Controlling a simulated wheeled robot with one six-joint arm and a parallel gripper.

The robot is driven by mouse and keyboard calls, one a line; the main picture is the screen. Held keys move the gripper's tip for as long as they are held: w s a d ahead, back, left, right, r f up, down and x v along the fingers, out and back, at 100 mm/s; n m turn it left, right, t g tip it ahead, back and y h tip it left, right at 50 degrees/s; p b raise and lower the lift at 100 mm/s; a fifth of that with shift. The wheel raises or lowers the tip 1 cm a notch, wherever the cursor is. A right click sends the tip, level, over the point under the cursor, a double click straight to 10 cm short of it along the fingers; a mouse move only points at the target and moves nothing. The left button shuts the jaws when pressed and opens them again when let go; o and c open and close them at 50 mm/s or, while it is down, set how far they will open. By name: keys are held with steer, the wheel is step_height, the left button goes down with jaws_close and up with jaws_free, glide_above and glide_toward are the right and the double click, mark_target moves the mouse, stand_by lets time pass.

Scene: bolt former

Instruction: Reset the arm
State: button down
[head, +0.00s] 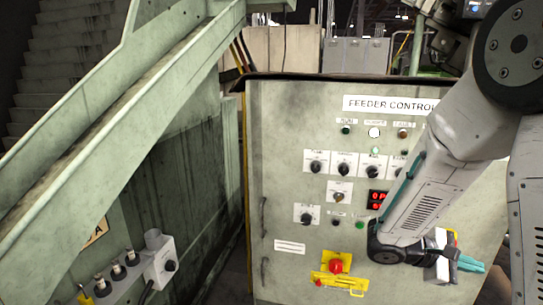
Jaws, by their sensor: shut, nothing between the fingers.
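My arm comes in from the right side of the head view, in front of the feeder control cabinet (275,160). My gripper (470,264) is at its lower end, with small teal fingertips pointing right, and it is shut and empty. It is beside the lower right part of the panel. I cannot tell whether it touches the panel. My arm hides part of the cabinet's right side, including the end of its label.
The cabinet carries several knobs, lamps, a red display (378,197) and a red emergency button (336,266) on a yellow plate, left of my gripper. A sloping green chute (120,100) and a small switch box (160,262) stand at left. Stairs (75,50) rise behind.

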steer(key=s+a+r+m+t+y, duration=0.2)
steer(key=s+a+r+m+y, duration=0.2)
steer(key=s+a+y, duration=0.3)
steer(key=s+a+r+m+t+y, duration=0.2)
steer(key=s+a+r+m+y, duration=0.2)
steer(key=s+a+r+y, duration=0.3)
steer(key=shift+s+a+m+t+y, duration=0.3)
steer(key=shift+s+a, duration=1.15)
steer(key=shift+a, duration=1.05)
steer(key=shift+r, duration=0.1)
